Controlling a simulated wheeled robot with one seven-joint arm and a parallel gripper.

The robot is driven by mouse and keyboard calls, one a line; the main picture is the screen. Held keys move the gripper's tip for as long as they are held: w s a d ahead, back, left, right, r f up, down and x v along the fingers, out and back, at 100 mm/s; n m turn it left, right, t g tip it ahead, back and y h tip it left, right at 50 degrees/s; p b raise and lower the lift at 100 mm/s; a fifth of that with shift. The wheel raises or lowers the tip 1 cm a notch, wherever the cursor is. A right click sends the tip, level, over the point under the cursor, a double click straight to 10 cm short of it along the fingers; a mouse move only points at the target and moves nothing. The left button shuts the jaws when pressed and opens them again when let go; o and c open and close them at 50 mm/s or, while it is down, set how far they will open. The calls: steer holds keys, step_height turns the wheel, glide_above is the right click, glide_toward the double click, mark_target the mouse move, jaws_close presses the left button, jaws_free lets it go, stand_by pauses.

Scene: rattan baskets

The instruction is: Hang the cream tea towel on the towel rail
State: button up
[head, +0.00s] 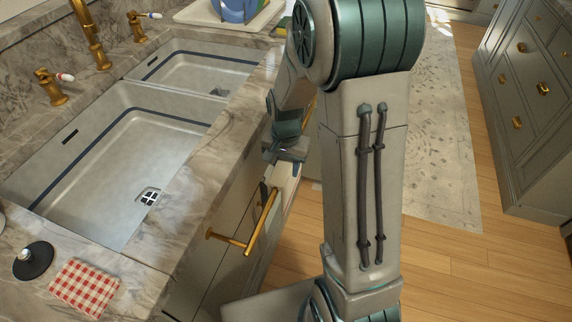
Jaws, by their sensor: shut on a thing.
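My gripper (284,155) is in front of the counter edge, beside the far end of the brass towel rail (262,222). The rail is mounted on the cabinet front below the sink. The gripper is shut on a pale cloth, which looks like the cream tea towel (285,177). Only a small part of the towel shows, just below the fingers and close to the rail's far end. I cannot tell whether it touches the rail. My arm hides what lies to the right of it, and the fingertips are small and hard to make out.
A double white sink (110,150) with a brass tap (90,35) is set in the marble counter (200,190). A red checked cloth (85,288) and a black disc (33,261) lie at the near left. Drawers (525,90) stand at the right, across open wooden floor (450,262).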

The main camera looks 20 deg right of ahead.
steer(key=o, duration=1.1)
steer(key=shift+c, duration=0.2)
step_height(320, 180, up, 14)
steer(key=p, duration=0.1)
steer(key=s+a+r+n+t+p, duration=0.1)
steer(key=s+r+n+p, duration=0.3)
steer(key=s, duration=1.1)
steer(key=shift+s+a+r+n+t, duration=0.2)
steer(key=shift+r+n+t, duration=0.7)
steer(key=shift+r+n, duration=0.65)
steer(key=shift+d, duration=0.1)
